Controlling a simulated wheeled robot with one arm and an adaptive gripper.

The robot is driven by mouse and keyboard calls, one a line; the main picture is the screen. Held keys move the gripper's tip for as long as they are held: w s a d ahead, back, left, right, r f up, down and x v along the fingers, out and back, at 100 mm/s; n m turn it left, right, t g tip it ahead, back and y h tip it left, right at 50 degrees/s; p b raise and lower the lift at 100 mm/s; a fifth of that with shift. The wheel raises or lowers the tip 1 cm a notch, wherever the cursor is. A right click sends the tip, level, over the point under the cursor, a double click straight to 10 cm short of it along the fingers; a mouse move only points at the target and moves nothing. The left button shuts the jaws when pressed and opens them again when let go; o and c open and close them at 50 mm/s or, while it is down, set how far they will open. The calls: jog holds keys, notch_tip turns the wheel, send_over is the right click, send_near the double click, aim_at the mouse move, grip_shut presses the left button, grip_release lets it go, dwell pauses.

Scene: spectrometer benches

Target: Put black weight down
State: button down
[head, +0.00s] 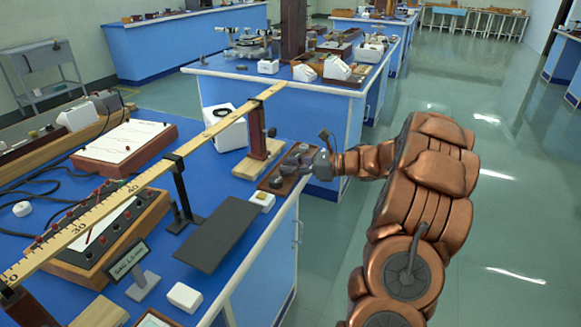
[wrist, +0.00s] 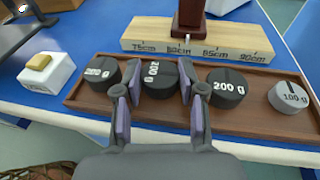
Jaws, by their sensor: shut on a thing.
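In the wrist view a brown wooden tray (wrist: 252,122) holds a row of round weights. My gripper (wrist: 160,88) is shut on a black weight (wrist: 160,80) whose "200 g" label reads sideways. This weight is at the tray, between two others; I cannot tell whether its base touches the tray floor. A black weight (wrist: 102,75) is to its left and a black 200 g weight (wrist: 227,88) to its right. In the head view my gripper (head: 304,161) is over the tray (head: 264,185) near the bench's edge, and hides part of it.
A grey 100 g weight (wrist: 289,97) is at the tray's right end. A wooden base with centimetre marks (wrist: 190,38) stands behind the tray. A white box with a yellow top (wrist: 43,72) is on the left. A long ruler beam (head: 150,172) spans the blue bench.

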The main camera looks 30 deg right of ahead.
jog(key=shift+f, duration=0.1)
jog(key=c, duration=1.1)
grip_release()
jog(key=shift+o, duration=0.7)
jog(key=shift+r, duration=0.25)
jog(key=v, duration=1.2)
jog(key=shift+b, duration=0.3)
